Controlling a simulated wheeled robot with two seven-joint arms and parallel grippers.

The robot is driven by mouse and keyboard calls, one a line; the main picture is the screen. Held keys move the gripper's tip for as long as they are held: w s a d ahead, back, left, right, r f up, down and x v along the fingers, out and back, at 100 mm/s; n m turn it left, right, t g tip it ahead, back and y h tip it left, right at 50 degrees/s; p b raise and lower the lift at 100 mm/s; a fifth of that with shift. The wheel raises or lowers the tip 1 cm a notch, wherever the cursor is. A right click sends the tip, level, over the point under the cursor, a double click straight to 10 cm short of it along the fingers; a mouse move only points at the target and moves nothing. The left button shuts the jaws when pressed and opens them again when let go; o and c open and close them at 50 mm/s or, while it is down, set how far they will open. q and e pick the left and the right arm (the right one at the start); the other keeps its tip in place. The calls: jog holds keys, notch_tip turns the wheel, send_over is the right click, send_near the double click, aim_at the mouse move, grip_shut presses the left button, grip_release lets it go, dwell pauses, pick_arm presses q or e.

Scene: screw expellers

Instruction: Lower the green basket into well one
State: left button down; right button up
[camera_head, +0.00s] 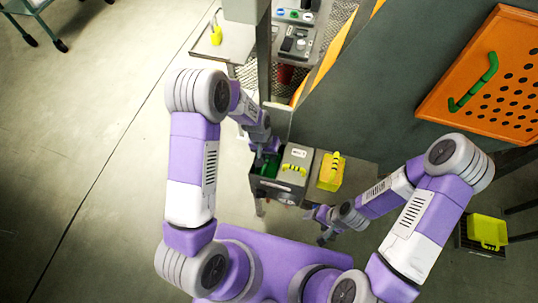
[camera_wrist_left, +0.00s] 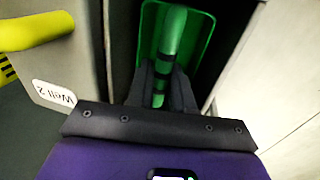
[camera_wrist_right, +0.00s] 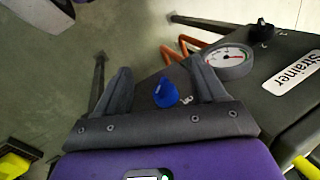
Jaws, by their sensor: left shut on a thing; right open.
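The green basket (camera_wrist_left: 198,40) sits at least partly inside the open left compartment of a grey metal box (camera_head: 290,192). In the left wrist view my left gripper (camera_wrist_left: 163,80) is shut on its green, black-banded handle (camera_wrist_left: 172,38). In the head view the basket (camera_head: 268,168) shows as a small green patch below my left gripper (camera_head: 263,155). The arm partly covers it, and how deep it sits cannot be told. The neighbouring compartment is covered and carries a "Well 2" label (camera_wrist_left: 54,95). My right gripper (camera_wrist_right: 165,90) is open and empty.
The right wrist view shows a gauge (camera_wrist_right: 234,60), a blue knob (camera_wrist_right: 165,92) and a "Strainer" label (camera_wrist_right: 294,80). An orange perforated panel (camera_head: 495,85) is at the upper right. Open floor lies left.

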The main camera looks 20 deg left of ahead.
pick_arm(q)
jog(key=shift+f+b, duration=0.55)
jog(key=shift+f, duration=0.15)
jog(key=c, duration=0.9)
grip_release()
jog(key=shift+o, duration=0.3)
jog(key=o, duration=0.3)
jog(key=shift+a+r+p, duration=0.15)
jog(key=shift+r+p, duration=1.55)
jog(key=shift+r, duration=0.5)
jog(key=shift+r+p, duration=2.2)
jog(key=shift+r, duration=0.7)
